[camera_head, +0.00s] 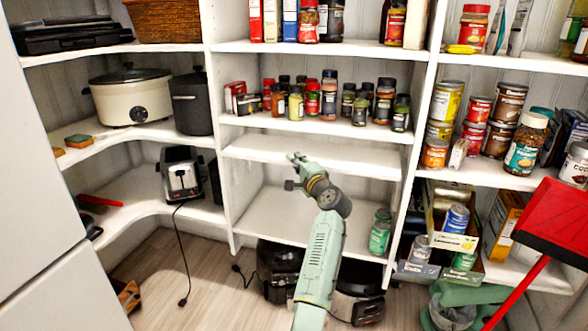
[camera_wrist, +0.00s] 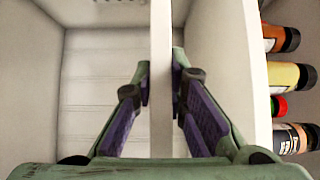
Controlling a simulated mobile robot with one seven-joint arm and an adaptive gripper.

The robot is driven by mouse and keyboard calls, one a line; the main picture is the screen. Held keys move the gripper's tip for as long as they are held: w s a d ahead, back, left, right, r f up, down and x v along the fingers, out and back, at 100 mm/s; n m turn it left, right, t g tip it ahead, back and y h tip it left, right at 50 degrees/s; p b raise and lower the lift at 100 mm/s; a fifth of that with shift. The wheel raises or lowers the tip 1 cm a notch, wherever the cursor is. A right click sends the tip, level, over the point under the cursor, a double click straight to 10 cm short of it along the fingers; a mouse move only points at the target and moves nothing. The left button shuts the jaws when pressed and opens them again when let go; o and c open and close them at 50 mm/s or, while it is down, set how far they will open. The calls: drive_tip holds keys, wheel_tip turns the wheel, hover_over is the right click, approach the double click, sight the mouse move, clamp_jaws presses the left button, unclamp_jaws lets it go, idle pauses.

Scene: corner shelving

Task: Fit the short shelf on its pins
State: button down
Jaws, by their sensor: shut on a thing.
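The short shelf (camera_head: 312,156) is a bare white board in the middle bay, below the spice shelf. It spans nearly the whole width between the two uprights and looks about level. My gripper (camera_head: 297,158) is at its front edge, left of the bay's right upright. In the wrist view the shelf (camera_wrist: 160,110) shows edge-on as a narrow white strip, and my gripper (camera_wrist: 160,82) is shut on it, one finger on each face. The pins are not visible, so I cannot tell whether the shelf rests on them.
The spice shelf (camera_head: 312,131), full of jars and bottles, is close above. Below is a lower shelf (camera_head: 270,215) with green cans (camera_head: 380,232) at its right end. Black appliances (camera_head: 279,268) stand on the floor beneath. A red dustpan (camera_head: 545,225) is at the right.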

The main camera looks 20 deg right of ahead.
sight(303, 149)
drive_tip(key=shift+w+d+r+b, duration=0.1)
drive_tip(key=shift+w+d+b, duration=0.65)
drive_tip(key=shift+w+b, duration=0.4)
drive_tip(key=shift+w+d+r+b, duration=0.1)
drive_tip(key=shift+w+d+b, duration=0.7)
drive_tip(key=shift+w+b, duration=0.3)
drive_tip(key=shift+w+d+b, duration=0.75)
drive_tip(key=shift+w+b, duration=0.25)
drive_tip(key=shift+b, duration=0.25)
drive_tip(key=shift+f+b, duration=0.4)
drive_tip(key=shift+f, duration=0.35)
drive_tip(key=shift+f, duration=0.35)
drive_tip(key=c, duration=1.5)
unclamp_jaws()
drive_tip(key=shift+f, duration=0.15)
drive_tip(key=shift+c, duration=0.2)
